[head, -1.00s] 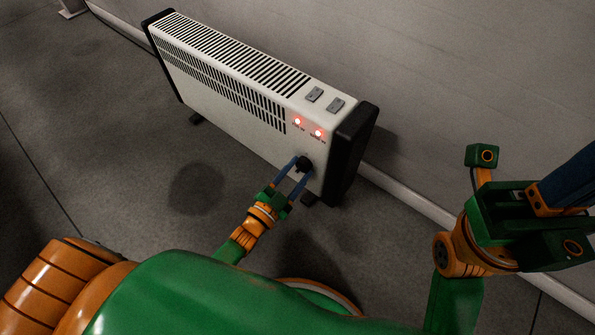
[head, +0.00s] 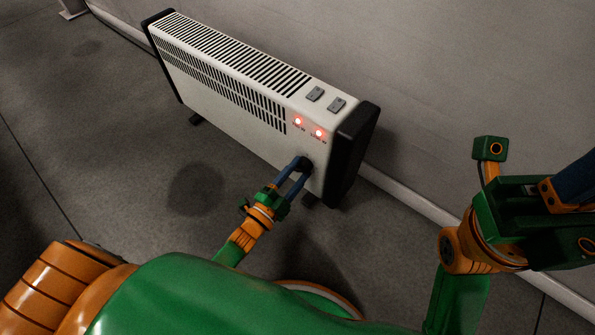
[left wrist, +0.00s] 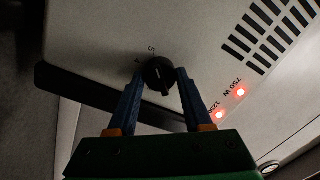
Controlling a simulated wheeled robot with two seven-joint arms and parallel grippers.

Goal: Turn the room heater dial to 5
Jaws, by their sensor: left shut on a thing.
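A white room heater (head: 220,115) with black end caps stands by the wall. Its small black dial (head: 303,163) is low on the front, near the right end. My left gripper (head: 297,172) is shut on the dial, its blue fingers on either side. In the left wrist view the dial (left wrist: 158,76) sits between the fingertips (left wrist: 159,84). The numerals 5 and 4 show at its upper left, and a pale mark shows on its lower edge. Other numerals are hidden or too dark. My right gripper (head: 572,183) is at the right edge, its tips cut off.
Two red lamps (head: 309,127) glow above the dial, and two grey switches (head: 326,98) are on the heater's top. The wall (head: 460,90) is close behind the heater. The grey floor (head: 100,140) in front is clear.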

